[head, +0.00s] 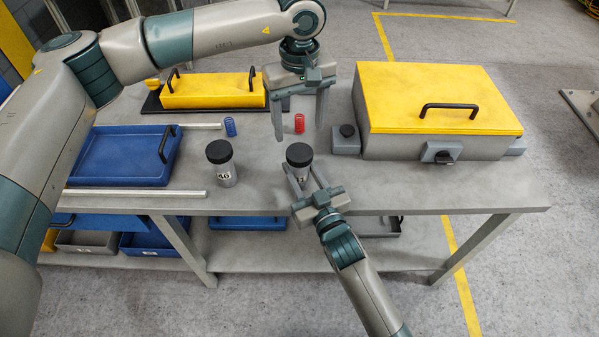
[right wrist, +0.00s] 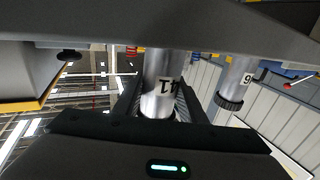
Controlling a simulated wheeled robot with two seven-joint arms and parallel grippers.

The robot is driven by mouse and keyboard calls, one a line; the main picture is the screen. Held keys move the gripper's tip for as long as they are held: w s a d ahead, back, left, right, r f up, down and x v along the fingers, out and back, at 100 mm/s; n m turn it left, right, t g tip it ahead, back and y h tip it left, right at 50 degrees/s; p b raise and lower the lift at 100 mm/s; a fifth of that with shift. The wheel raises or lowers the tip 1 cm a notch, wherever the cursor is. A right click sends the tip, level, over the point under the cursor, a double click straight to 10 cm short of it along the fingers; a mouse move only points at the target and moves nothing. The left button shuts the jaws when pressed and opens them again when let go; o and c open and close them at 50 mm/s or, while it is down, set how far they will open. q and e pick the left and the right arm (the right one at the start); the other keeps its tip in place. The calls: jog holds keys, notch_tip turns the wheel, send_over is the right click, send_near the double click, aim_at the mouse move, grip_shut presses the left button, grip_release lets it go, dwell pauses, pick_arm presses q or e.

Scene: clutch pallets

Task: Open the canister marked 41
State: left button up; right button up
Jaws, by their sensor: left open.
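The canister marked 41 (head: 297,172) stands upright on the table, its black lid (head: 299,154) on. Its number is partly hidden in the head view but reads 41, upside down, in the right wrist view (right wrist: 163,85). My right gripper (head: 304,180) has its fingers on both sides of the canister's body and appears shut on it. My left gripper (head: 298,137) points down over the lid, open, its fingers apart with nothing between them. A similar canister marked 46 (head: 227,175), with a black lid (head: 219,151), stands to the left, clear of both grippers.
A grey box with a yellow lid (head: 440,88) fills the table's right side. A red spring (head: 299,123) and a blue spring (head: 230,127) stand behind the canisters. The front right table (head: 420,185) is clear.

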aim_at(300, 152)
grip_shut()
pick_arm(q)
jog(key=m, duration=0.6)
jog(key=shift+m, duration=0.3)
jog(key=m, duration=0.7)
jog(key=shift+f, duration=0.15)
jog(key=shift+f, duration=3.85)
